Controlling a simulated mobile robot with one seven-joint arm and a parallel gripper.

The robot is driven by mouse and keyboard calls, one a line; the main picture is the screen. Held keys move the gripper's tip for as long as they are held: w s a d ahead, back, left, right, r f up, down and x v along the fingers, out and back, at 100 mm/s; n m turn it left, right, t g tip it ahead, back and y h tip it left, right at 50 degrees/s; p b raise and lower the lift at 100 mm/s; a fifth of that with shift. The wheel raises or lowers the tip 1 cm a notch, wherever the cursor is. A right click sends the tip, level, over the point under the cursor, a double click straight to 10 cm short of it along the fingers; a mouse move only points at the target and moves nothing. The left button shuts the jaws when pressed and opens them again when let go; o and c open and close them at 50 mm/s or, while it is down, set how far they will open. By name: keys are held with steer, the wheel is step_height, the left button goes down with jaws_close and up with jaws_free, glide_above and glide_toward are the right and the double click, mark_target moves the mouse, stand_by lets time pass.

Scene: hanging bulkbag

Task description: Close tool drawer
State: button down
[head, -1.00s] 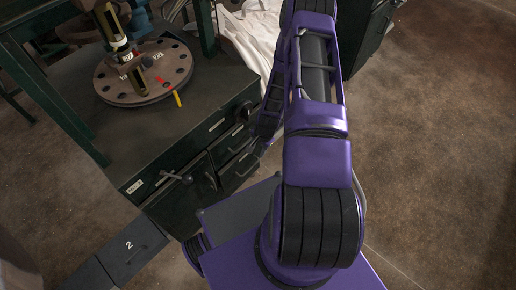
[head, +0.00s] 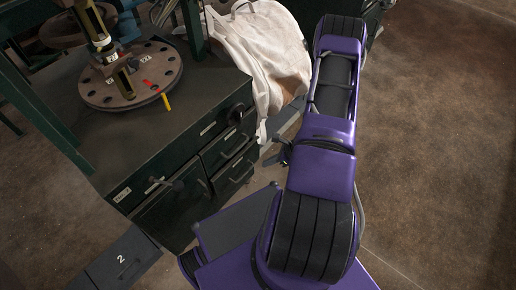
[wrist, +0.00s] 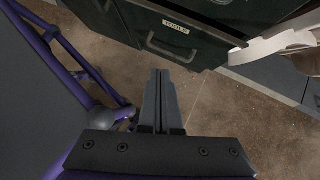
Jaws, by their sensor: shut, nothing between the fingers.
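The tool drawer (wrist: 195,48) is a dark green drawer front with a white "TOOLS" label and a bar handle (wrist: 172,48), at the top middle of the wrist view. In the head view the cabinet's drawer fronts (head: 228,155) are small and dark, and I cannot tell how far the tool drawer stands out. My gripper (wrist: 158,72) is shut and empty, its fingertips just below the handle in the wrist view. Contact with the drawer does not show. In the head view my gripper (head: 279,155) is right of the cabinet, partly hidden by my purple arm.
The green cabinet (head: 150,135) carries a round drilled plate (head: 130,92) with a yellow-handled tool. A white cloth bag (head: 262,50) hangs beside the cabinet's right back corner. A grey box marked 2 (head: 120,258) lies at lower left. Brown floor is open on the right.

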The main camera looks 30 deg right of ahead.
steer(key=w+d+m+t+h, duration=0.2)
steer(key=d+m+t, duration=0.15)
steer(key=d, duration=0.25)
steer(key=b, duration=0.3)
glide_toward(252, 147)
step_height(252, 147, down, 4)
steer(key=w, duration=0.3)
steer(key=shift+w+a+r+g, duration=0.1)
steer(key=shift+w+a+g, duration=0.15)
steer(key=shift+w+a, duration=0.4)
steer(key=shift+a, duration=0.15)
